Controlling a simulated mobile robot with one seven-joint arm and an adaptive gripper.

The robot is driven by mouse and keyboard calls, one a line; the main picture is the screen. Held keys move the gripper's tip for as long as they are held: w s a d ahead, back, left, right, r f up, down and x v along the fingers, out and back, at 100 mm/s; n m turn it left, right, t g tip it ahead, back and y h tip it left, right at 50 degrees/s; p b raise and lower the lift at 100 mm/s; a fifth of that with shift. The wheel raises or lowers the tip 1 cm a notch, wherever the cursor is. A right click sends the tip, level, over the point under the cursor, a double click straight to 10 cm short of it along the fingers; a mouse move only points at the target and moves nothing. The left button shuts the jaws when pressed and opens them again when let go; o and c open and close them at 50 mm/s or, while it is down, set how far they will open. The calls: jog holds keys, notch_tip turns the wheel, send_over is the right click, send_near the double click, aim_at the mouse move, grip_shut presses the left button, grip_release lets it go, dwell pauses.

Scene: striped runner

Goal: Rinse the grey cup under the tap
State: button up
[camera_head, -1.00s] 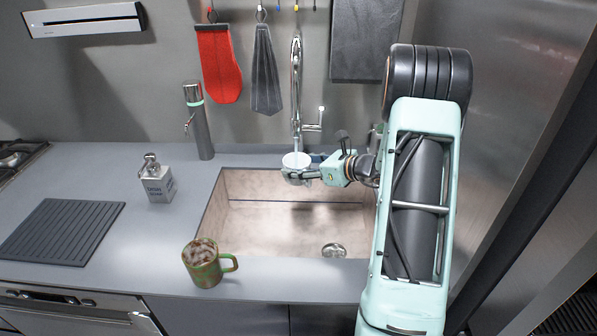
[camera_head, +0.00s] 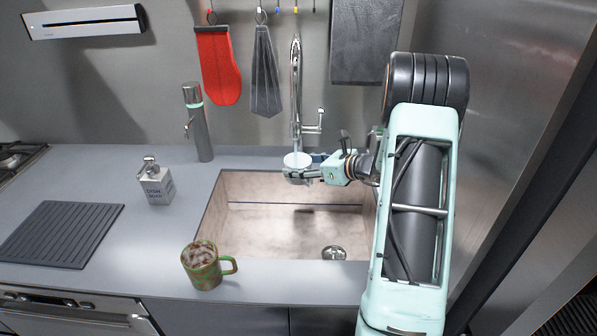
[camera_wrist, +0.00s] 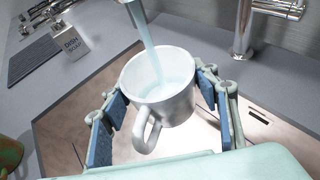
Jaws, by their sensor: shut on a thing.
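The grey cup (camera_head: 297,160) is upright under the tap (camera_head: 296,88), above the sink's back part. In the wrist view the cup (camera_wrist: 150,104) looks pale grey, its handle towards the camera. A stream of water (camera_wrist: 149,42) runs from the spout (camera_wrist: 130,2) into the cup, and water shows inside. My gripper (camera_head: 303,175) is shut on the cup. In the wrist view my gripper's (camera_wrist: 162,90) blue-padded fingers sit on either side of it. The sink (camera_head: 235,235) lies below.
A green and orange patterned mug (camera_head: 202,268) stands on the counter by the sink's front left corner. A dish soap bottle (camera_head: 157,184), a dark dispenser (camera_head: 200,130) and a ridged drying mat (camera_head: 60,235) are to the left. A red mitt (camera_head: 218,65) hangs behind.

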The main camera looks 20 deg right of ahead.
jog(key=shift+s+d+r, duration=0.1)
jog(key=shift+s+d, duration=0.1)
jog(key=shift+d, duration=0.25)
jog(key=shift+w+a, duration=0.1)
jog(key=shift+w+a+b, duration=0.2)
jog(key=shift+a+b, duration=0.15)
jog(key=shift+a, duration=0.1)
jog(key=s+a+b, duration=0.2)
jog(key=s+a, duration=0.1)
jog(key=s, duration=0.4)
jog(key=shift+s+a, duration=0.15)
jog(key=shift+a, duration=0.1)
dwell(0.4)
dwell(0.6)
dwell(0.5)
